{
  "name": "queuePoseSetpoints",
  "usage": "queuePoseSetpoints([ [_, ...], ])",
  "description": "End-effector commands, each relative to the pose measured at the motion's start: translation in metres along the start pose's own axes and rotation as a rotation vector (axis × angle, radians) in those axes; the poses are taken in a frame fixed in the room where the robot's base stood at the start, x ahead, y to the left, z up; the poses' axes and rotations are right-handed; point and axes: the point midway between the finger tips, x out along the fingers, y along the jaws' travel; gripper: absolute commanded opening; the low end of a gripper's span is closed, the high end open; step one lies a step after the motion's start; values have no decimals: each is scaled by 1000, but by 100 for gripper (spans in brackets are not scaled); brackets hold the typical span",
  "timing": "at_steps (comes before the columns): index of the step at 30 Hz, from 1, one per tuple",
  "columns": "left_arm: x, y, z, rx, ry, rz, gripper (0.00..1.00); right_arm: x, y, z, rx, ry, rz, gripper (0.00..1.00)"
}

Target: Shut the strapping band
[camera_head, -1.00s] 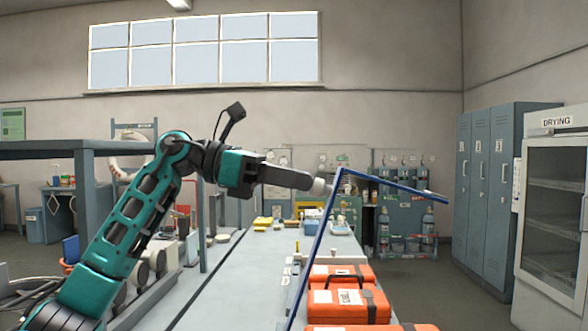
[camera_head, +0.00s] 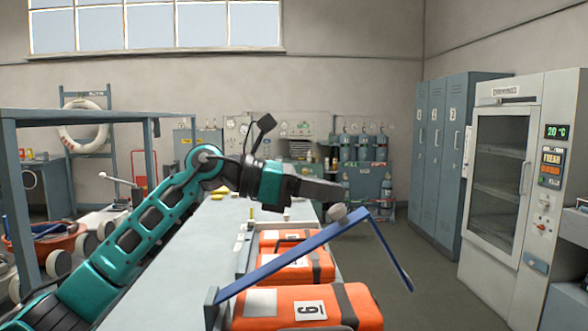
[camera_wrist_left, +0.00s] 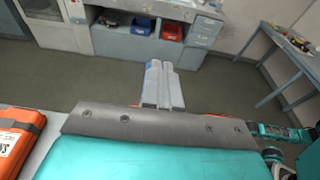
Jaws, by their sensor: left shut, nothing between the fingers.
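The blue strapping band (camera_head: 290,258) is a rigid bar that rises at a slant from a mount (camera_head: 211,308) beside the orange cases. It bends near its top, and its end part (camera_head: 390,255) hangs down to the right. The band stands over the nearest orange case (camera_head: 262,303), tilted and clear of its lid. My left gripper (camera_head: 338,212) is shut and empty, with its tip at the band's upper part near the bend. I cannot tell whether they touch. In the left wrist view the closed fingers (camera_wrist_left: 160,88) show. My right gripper is not in view.
More orange cases (camera_head: 283,268) stand in a row behind the nearest one on the grey bench (camera_head: 190,262). Lockers (camera_head: 440,160) and a drying cabinet (camera_head: 500,170) stand at the right. The floor between bench and cabinet is clear.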

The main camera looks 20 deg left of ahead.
Motion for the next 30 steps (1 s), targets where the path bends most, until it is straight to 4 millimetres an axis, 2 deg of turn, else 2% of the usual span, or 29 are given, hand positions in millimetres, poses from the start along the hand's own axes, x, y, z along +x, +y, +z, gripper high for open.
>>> queuePoseSetpoints([
  [3,26,-1,-20,-3,1,-3,0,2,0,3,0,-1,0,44],
  [5,37,-1,-30,-3,1,-3,0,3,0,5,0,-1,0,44],
  [10,62,0,-56,1,151,0,0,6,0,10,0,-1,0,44],
  [12,71,0,-70,-4,144,-1,0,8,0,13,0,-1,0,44],
  [21,91,0,-103,-1,142,0,0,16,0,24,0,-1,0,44],
  [30,97,0,-113,-1,140,1,0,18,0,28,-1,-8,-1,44],
])
